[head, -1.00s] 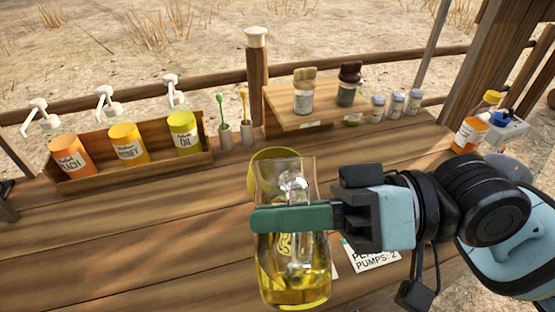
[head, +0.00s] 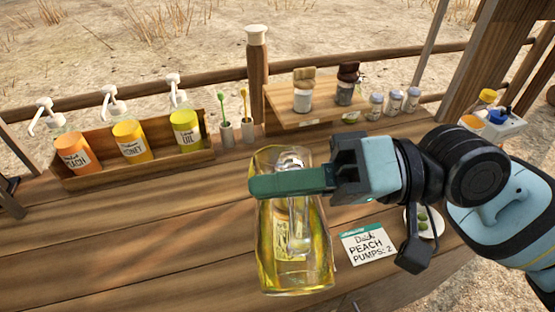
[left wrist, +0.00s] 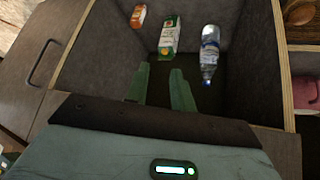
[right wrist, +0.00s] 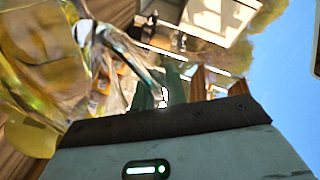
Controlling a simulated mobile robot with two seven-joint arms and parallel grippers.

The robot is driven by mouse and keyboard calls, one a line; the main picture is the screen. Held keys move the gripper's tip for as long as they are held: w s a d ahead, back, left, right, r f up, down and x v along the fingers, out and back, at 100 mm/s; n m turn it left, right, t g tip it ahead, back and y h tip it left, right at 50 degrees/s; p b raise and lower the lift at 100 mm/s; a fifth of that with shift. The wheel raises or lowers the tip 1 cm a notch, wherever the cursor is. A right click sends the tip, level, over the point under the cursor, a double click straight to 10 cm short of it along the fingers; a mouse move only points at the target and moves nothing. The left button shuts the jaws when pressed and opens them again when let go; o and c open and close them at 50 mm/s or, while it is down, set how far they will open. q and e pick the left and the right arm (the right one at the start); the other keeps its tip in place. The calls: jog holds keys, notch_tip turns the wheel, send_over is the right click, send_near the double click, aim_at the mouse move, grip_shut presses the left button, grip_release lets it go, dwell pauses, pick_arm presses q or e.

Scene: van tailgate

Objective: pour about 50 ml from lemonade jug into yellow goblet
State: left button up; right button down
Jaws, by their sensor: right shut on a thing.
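My right gripper (head: 290,183) is shut on the clear glass lemonade jug (head: 312,270), across its upper part. The jug is over the counter's front middle with yellow lemonade in it, which reaches well up its side. In the right wrist view the scene is steeply tilted, and blurred yellowish glass (right wrist: 40,50) fills the left; I cannot tell jug from goblet there. The yellow goblet is not clearly seen in the head view, hidden behind or blended with the jug. My left gripper (left wrist: 162,85) shows only in the left wrist view, fingers apart and empty.
A wooden rack (head: 100,180) with pump bottles stands at the left. A shelf (head: 330,110) with jars is at the back. A "Daichi peach pumps: 2" card (head: 368,246) lies right of the jug, by a small plate (head: 432,222). The left counter is clear.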

aim_at(276, 155)
pick_arm(q)
jog(key=shift+w+r, duration=0.2)
jog(key=shift+w, duration=0.15)
pick_arm(e)
jog(key=shift+w+r, duration=0.15)
jog(key=shift+r, duration=0.15)
pick_arm(q)
jog(key=shift+r, duration=0.15)
pick_arm(e)
jog(key=shift+w+r+m, duration=0.25)
jog(key=shift+m, duration=0.15)
pick_arm(q)
jog(key=shift+s+p, duration=0.3)
pick_arm(e)
jog(key=shift+w+a+r+m, duration=0.1)
jog(key=shift+w+r+m, duration=0.2)
jog(key=shift+r, duration=0.05)
jog(key=shift+w+r, duration=0.1)
jog(key=shift+w, duration=0.05)
pick_arm(q)
jog(key=shift+w+r, duration=0.2)
jog(key=shift+w, duration=0.1)
pick_arm(e)
jog(key=shift+w, duration=0.35)
pick_arm(q)
jog(key=shift+w+r, duration=0.15)
jog(key=shift+r, duration=0.05)
pick_arm(e)
jog(key=shift+w+r+m, duration=0.15)
jog(key=shift+w+m, duration=0.15)
